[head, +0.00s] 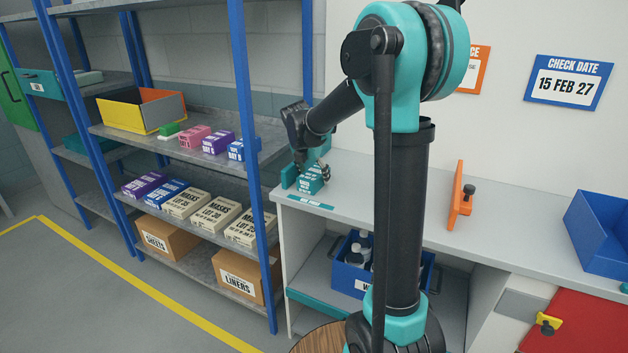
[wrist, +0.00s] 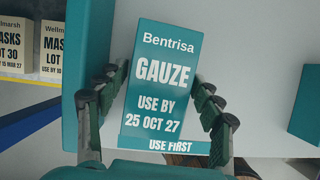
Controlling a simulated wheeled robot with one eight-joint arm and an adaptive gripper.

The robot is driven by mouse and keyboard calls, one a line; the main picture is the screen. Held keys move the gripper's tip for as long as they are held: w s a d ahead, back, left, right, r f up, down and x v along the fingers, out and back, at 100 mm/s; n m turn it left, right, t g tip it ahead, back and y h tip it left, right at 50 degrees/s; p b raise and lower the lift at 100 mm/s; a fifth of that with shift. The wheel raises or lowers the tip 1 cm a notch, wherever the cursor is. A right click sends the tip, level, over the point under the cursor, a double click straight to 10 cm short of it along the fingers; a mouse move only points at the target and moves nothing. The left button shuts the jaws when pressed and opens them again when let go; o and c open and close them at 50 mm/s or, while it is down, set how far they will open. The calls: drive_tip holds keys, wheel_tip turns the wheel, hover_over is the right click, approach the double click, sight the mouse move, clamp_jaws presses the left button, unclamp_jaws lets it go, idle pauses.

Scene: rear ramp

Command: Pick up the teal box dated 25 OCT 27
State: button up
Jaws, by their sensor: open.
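The teal box (wrist: 160,40) stands on the grey-white counter and reads "Bentrisa GAUZE USE BY 25 OCT 27" in the wrist view. It also shows at the counter's left end in the head view (head: 310,186), partly covered by my gripper. My gripper (wrist: 159,82) is open, with one finger on each side of the box. Small gaps seem to show between the fingers and the box sides; I cannot tell whether either finger touches.
A teal upright panel (wrist: 91,45) stands left of the box, and another teal piece (wrist: 306,105) is at right. A "USE FIRST" strip (wrist: 178,146) lies in front. The shelf rack (head: 243,90) stands left. An orange bracket (head: 458,205) is farther right on the counter.

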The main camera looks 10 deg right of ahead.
drive_tip(key=shift+f, duration=0.15)
idle(0.3)
drive_tip(key=c, duration=1)
